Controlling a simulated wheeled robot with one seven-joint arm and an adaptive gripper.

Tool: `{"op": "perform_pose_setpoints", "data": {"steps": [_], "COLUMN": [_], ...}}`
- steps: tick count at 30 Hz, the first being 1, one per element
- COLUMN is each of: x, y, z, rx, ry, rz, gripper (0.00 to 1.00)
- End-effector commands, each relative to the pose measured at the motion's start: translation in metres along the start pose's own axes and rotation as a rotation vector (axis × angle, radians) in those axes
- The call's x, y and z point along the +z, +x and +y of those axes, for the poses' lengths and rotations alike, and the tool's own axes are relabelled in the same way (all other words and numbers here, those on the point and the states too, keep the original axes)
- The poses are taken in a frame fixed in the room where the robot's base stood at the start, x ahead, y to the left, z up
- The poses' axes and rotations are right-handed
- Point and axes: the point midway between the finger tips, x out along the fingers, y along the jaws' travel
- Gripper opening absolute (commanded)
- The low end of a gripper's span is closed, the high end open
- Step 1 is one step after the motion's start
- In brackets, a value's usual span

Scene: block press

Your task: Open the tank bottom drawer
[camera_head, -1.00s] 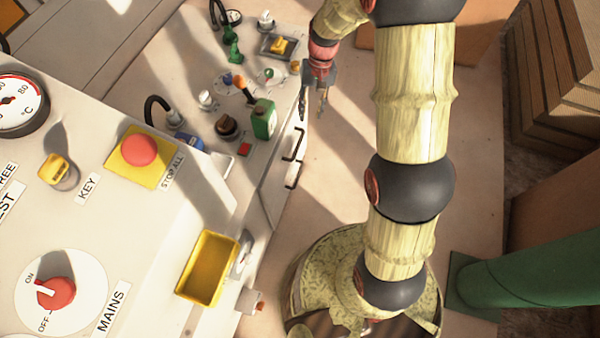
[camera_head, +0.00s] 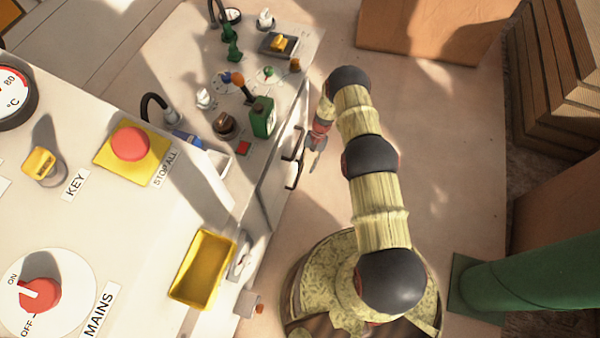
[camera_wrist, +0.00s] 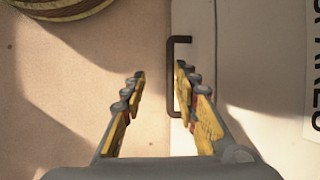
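Two dark bar handles, an upper one (camera_head: 299,143) and a lower one (camera_head: 294,177), show on the pale front of the bench in the head view. Which one belongs to the tank bottom drawer I cannot tell. My gripper (camera_head: 316,146) is just to the right of the handles, pointing down. In the wrist view my gripper (camera_wrist: 160,78) is open and empty, with its yellow fingers apart. One dark handle (camera_wrist: 172,78) on a pale panel (camera_wrist: 240,70) shows beyond the right finger, which hides part of it. The panel looks closed.
A printed label, partly cut off, is on the panel (camera_wrist: 312,70). Clear floor (camera_head: 440,160) lies right of the bench. A green pipe (camera_head: 530,270) and wooden boxes stand at the right.

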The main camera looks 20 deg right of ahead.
Motion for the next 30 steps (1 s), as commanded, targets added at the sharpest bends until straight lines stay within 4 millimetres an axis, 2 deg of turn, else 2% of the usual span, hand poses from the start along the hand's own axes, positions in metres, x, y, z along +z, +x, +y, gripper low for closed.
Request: {"op": "perform_pose_setpoints", "data": {"steps": [1, 3, 6, 11, 22, 30], "x": [-0.012, -0.022, -0.028, -0.029, -0.032, -0.032], "y": [-0.001, -0.001, 0.000, 0.013, 0.067, 0.075], "z": [-0.006, -0.011, -0.015, -0.015, -0.017, -0.018], "rx": [-0.016, -0.030, -0.039, -0.039, -0.038, -0.040], "ry": [0.005, 0.010, 0.014, 0.014, 0.014, 0.014], "rz": [0.020, 0.039, 0.050, 0.050, 0.049, 0.052], "gripper": [0.30, 0.30, 0.30, 0.30, 0.30, 0.30]}}
